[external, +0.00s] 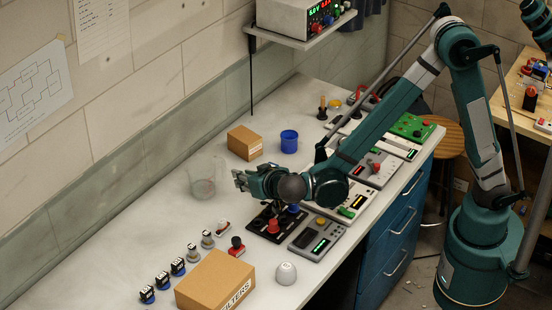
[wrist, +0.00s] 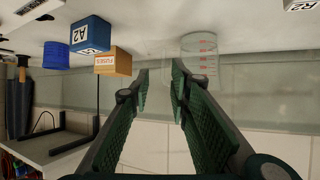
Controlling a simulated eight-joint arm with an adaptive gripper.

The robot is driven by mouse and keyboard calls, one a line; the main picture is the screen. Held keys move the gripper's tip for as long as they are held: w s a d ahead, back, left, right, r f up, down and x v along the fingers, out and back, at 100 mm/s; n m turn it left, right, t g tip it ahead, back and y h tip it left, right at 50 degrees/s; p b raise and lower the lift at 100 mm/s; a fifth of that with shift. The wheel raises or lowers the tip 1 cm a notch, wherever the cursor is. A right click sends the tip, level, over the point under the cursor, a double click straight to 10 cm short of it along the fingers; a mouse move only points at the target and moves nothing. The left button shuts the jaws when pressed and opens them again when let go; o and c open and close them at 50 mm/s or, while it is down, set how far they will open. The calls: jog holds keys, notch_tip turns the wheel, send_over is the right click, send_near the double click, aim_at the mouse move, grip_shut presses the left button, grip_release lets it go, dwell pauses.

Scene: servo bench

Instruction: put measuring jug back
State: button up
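The measuring jug (external: 202,182) is a clear vessel standing upright on the bench, near the wall. In the wrist view the jug (wrist: 199,54) shows red markings and appears upside down, just beyond the right finger. My gripper (external: 240,180) is to the right of the jug in the external view, low over the bench and pointing towards it. In the wrist view my gripper (wrist: 159,72) has its fingers apart, with nothing clearly held between them. I cannot tell whether a finger touches the jug.
A fuses box (wrist: 113,62) and a blue A2 block (wrist: 90,34) stand left in the wrist view. A blue cup (external: 289,142) is behind my arm. Controls, small switches and a filters carton (external: 215,280) crowd the front. Bench left of the jug is clear.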

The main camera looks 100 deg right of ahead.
jog(key=s+a+r+n+y, duration=0.2)
jog(key=s+a, duration=0.6)
jog(key=s, duration=0.4)
jog(key=s+a+r+n+t+y, duration=0.1)
jog(key=s+a+r+n+y, duration=0.2)
jog(key=s, duration=0.8)
jog(key=s+a+r+n+t+y, duration=0.1)
jog(key=s+a+n+y, duration=0.5)
jog(key=s+a, duration=0.6)
jog(key=a+r+n, duration=0.1)
jog(key=n, duration=0.1)
jog(key=shift+s+r+n, duration=0.3)
jog(key=shift+s+r, duration=0.05)
jog(key=shift+r, duration=0.05)
